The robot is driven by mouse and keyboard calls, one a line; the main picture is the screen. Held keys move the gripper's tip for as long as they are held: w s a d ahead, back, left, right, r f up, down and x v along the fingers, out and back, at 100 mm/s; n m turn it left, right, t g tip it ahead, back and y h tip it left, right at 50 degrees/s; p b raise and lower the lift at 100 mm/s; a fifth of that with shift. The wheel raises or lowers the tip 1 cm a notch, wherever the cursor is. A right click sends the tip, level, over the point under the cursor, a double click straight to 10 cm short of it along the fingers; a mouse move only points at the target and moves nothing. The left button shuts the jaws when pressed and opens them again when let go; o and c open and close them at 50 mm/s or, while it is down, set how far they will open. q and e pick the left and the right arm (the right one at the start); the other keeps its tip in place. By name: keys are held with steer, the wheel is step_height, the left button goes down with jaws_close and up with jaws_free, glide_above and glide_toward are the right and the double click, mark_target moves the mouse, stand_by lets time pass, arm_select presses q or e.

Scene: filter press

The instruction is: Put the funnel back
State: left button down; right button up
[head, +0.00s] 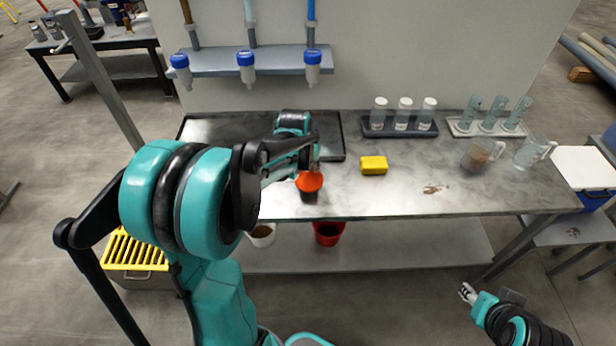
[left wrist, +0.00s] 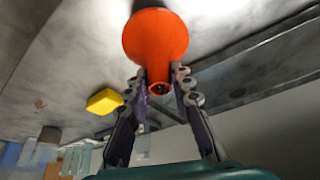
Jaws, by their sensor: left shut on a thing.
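The orange funnel (head: 309,182) is in my left gripper, above the front part of the grey bench (head: 350,201). In the left wrist view the funnel (left wrist: 155,42) has its wide end away from the palm. Its narrow stem sits between the two fingers of my left gripper (left wrist: 160,82), which is shut on it. In the head view my left gripper (head: 312,168) is partly hidden by its own arm. A dark patch shows just below the funnel; I cannot tell whether it is only shadow. My right gripper (head: 467,293) is low, in front of the bench, and looks empty.
A yellow block (head: 374,165) lies right of the funnel. A dark tray (head: 335,133) is behind it. A bottle rack (head: 376,130), a cylinder rack (head: 462,132) and two jugs (head: 477,155) (head: 530,153) stand farther right. A red bucket (head: 328,233) is below. The front middle-right bench is mostly clear.

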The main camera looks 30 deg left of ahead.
mark_target(307, 172)
arm_select(q)
steer(key=shift+a+f, duration=0.15)
steer(key=shift+f, duration=0.05)
step_height(307, 172, down, 4)
steer(key=shift+r+b, duration=0.1)
steer(key=shift+b, duration=0.85)
steer(key=shift+s, duration=0.1)
steer(key=c, duration=1.3)
jaws_free()
